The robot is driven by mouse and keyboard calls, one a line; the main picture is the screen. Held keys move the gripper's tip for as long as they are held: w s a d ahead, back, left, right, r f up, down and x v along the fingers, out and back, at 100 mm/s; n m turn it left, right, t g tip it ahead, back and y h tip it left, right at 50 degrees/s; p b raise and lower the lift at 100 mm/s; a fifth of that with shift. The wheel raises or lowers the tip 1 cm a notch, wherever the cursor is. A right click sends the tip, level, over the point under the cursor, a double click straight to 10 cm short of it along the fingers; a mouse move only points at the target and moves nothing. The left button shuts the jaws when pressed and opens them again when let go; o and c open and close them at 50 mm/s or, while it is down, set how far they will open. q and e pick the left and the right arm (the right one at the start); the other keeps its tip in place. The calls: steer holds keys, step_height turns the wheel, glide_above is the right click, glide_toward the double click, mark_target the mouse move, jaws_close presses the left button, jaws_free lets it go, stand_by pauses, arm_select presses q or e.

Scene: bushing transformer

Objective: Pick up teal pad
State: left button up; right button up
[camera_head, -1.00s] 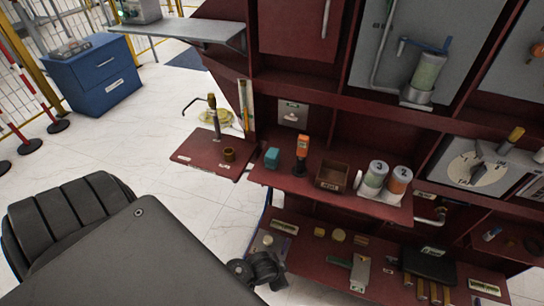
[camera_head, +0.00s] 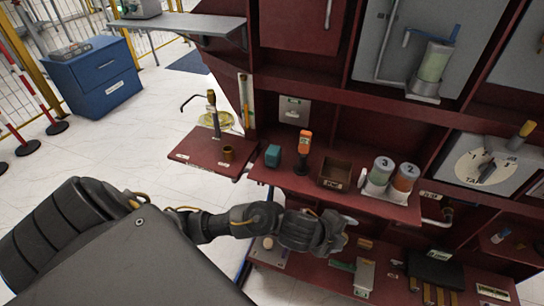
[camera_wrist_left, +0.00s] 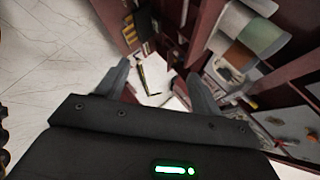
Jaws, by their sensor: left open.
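The teal pad (camera_head: 273,155) is a small teal block standing on the left part of the dark red middle shelf (camera_head: 298,183), left of an orange-and-black tool (camera_head: 304,150). My left gripper (camera_head: 347,228) is in front of and below that shelf's front edge, to the right of the pad and apart from it. In the left wrist view its two fingers (camera_wrist_left: 160,85) are spread with nothing between them. I cannot make out the teal pad in the left wrist view. My right gripper is not in view.
A small brown box (camera_head: 335,174) and two numbered cylinders (camera_head: 393,175) stand on the same shelf to the right. A side shelf (camera_head: 200,154) at left holds a brown cup (camera_head: 228,154). A lower shelf (camera_head: 320,275) holds several small parts.

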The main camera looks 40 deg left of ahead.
mark_target(273, 150)
arm_select(q)
steer(key=w+a+r+m+g+y, duration=0.1)
steer(key=w+a+m, duration=0.2)
steer(key=a, duration=0.4)
steer(key=w+a+r+m+g+y, duration=0.1)
steer(key=w+a+m, duration=0.3)
steer(key=a, duration=0.3)
steer(key=w+a+r+m+y, duration=0.1)
steer(key=w+a+m+y, duration=0.1)
steer(key=w+a+m, duration=0.2)
steer(key=shift+a+r+m+g, duration=0.1)
steer(key=shift+a+m+g, duration=0.3)
steer(key=shift+a, duration=1.45)
steer(key=a+r+g+y, duration=0.25)
steer(key=a+r, duration=0.25)
steer(key=a, duration=0.8)
steer(key=shift+t, duration=0.45)
steer(key=shift+s+d+x, duration=0.1)
steer(key=shift+s+x, duration=0.05)
steer(key=shift+x, duration=0.75)
steer(key=shift+s+d+x, duration=0.1)
steer(key=shift+d+x, duration=0.05)
steer(key=shift+x, duration=0.8)
steer(key=shift+s+d+x, duration=0.1)
steer(key=shift+s+x, duration=0.05)
steer(key=shift+x, duration=3.6)
steer(key=shift+s, duration=0.2)
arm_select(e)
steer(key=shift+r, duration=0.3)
